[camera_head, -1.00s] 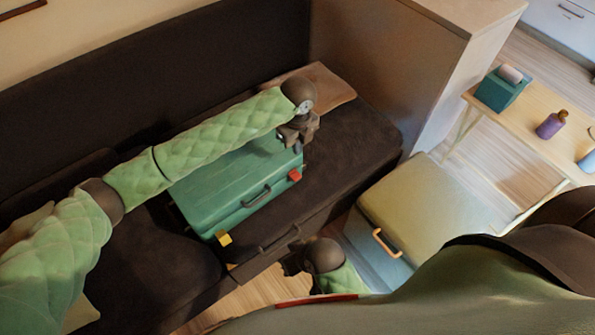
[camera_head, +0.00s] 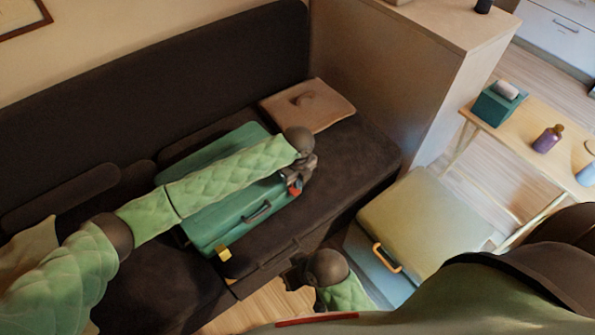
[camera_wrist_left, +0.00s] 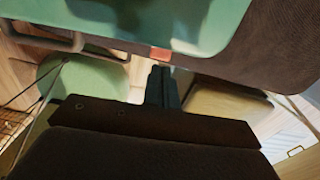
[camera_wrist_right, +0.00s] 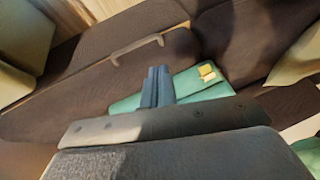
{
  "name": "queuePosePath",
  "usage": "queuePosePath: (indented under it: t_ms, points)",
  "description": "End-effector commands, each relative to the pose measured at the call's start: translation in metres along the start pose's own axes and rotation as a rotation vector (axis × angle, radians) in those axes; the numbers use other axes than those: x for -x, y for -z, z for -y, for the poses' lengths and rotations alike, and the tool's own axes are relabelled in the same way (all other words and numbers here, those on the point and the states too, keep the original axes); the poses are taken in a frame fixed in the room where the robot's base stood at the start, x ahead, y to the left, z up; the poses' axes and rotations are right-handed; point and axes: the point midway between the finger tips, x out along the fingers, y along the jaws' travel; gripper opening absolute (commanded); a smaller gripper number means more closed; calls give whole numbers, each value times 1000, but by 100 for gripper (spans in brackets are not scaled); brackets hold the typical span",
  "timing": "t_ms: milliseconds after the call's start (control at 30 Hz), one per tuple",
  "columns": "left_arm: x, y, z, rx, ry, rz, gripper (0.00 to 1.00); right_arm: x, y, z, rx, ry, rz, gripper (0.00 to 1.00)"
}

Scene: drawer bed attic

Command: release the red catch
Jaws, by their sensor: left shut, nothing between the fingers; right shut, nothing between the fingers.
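The green case (camera_head: 215,225) lies on the dark sofa seat, with a dark handle (camera_head: 257,212) on its front side. The red catch (camera_head: 295,189) is at the case's front right corner, partly covered by my left gripper (camera_head: 289,181). In the left wrist view the red catch (camera_wrist_left: 160,54) shows at the case's edge, just beyond the shut, empty fingers (camera_wrist_left: 162,72); contact cannot be told. A yellow catch (camera_head: 224,254) sits at the front left corner. My right gripper (camera_head: 290,281) is low in front of the sofa; its fingers (camera_wrist_right: 158,72) are shut and empty.
A brown cushion (camera_head: 308,106) lies behind the case, by the wooden partition (camera_head: 385,85). A light table (camera_head: 513,133) holds a teal box and a purple bottle. Sofa seat right of the case is clear.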

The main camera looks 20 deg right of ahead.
Motion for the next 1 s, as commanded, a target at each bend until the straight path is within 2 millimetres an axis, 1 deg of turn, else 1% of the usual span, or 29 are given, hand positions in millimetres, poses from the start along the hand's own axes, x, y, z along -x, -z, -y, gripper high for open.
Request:
queuePosePath:
  t_ms: [33,100,200,333,500,800,1000]
  points:
    - [-7,0,0,0,-2,-1,0,6,2,0,1,-1,1,0]
    - [-16,0,0,1,-1,-1,0,9,3,-1,0,-5,2,0]
    - [-27,0,0,1,-1,-1,0,11,3,-3,-1,-11,8,0]
    - [-35,0,0,1,0,0,0,11,1,-7,-4,-18,19,0]
    - [-38,0,0,0,1,1,0,11,0,-9,-6,-22,21,0]
    - [-38,-1,0,0,1,3,0,11,1,-6,-4,-17,18,0]
    - [-39,-8,4,-1,0,44,0,12,5,-6,-1,-17,13,0]
